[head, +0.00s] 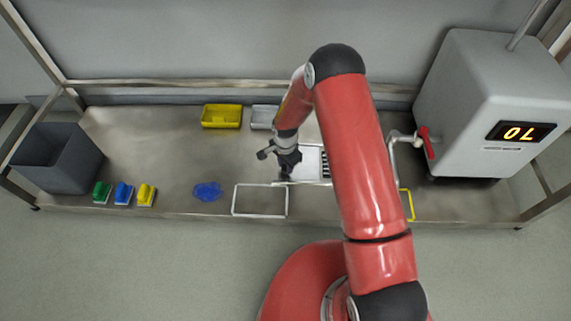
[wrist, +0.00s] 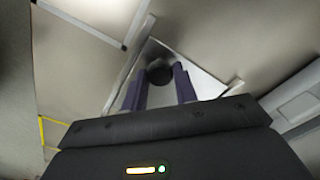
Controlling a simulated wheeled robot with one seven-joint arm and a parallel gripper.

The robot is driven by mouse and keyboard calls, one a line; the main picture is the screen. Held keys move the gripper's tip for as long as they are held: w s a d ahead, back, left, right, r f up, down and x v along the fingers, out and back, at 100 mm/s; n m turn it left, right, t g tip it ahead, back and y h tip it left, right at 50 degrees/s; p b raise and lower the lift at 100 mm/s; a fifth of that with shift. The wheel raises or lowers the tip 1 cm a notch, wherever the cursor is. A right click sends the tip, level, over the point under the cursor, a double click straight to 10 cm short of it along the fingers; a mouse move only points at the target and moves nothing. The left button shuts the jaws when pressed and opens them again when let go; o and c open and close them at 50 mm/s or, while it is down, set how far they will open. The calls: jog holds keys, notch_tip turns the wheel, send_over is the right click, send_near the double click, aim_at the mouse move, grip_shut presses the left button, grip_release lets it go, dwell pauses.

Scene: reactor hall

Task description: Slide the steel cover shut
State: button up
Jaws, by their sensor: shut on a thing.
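The steel cover (head: 309,160) is a pale flat plate on the bench, partly hidden behind my red arm. Dark slots show at its right side. In the wrist view, the bright plate (wrist: 206,83) lies under my fingers, and a round black knob (wrist: 160,71) stands on it. My gripper (head: 286,176) is down at the left part of the cover. In the wrist view, my gripper (wrist: 158,84) has its two dark purple fingers on either side of the knob, closed on it. How far the cover is open cannot be told.
A white outlined rectangle (head: 260,201) lies just left at the front. A blue cloth (head: 207,191), several coloured sponges and a grey bin (head: 57,160) are further left. A yellow tray (head: 221,116) stands behind. A grey machine (head: 490,105) with a red-handled tap (head: 427,143) stands right.

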grip_shut()
jog(key=d, duration=1.5)
jog(key=shift+s, duration=0.2)
jog(key=o, duration=1)
grip_release()
jog(key=shift+d, duration=0.1)
jog(key=shift+r, duration=0.35)
notch_tip(320, 180, up, 7)
jog(key=shift+r+p, duration=0.1)
jog(key=shift+p, duration=0.55)
